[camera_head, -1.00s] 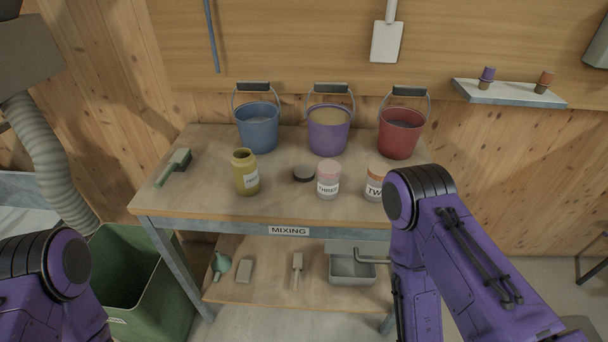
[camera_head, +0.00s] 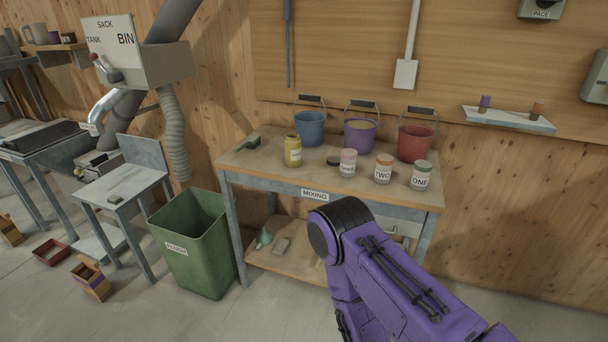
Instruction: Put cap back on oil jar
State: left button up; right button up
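The open yellow jar (camera_head: 292,152) stands upright on the mixing table (camera_head: 264,166), with a pale label too small to read. A dark round cap (camera_head: 333,161) lies flat on the tabletop to the right of the jar, apart from it. Neither of my grippers is in view. Only my purple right arm shows, bent in front of the table at the lower middle and right. My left arm is outside the picture.
Lidded jars THREE (camera_head: 348,163), TWO (camera_head: 383,169) and ONE (camera_head: 421,176) stand right of the cap. Blue (camera_head: 309,132), purple (camera_head: 360,138) and red (camera_head: 415,143) buckets stand behind. A brush (camera_head: 247,144) lies left. A green bin (camera_head: 196,245) stands left of the table.

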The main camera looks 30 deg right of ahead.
aim_at(293, 142)
jog(key=z, duration=0.6)
jog(key=i, duration=0.6)
jog(key=z, duration=0.2)
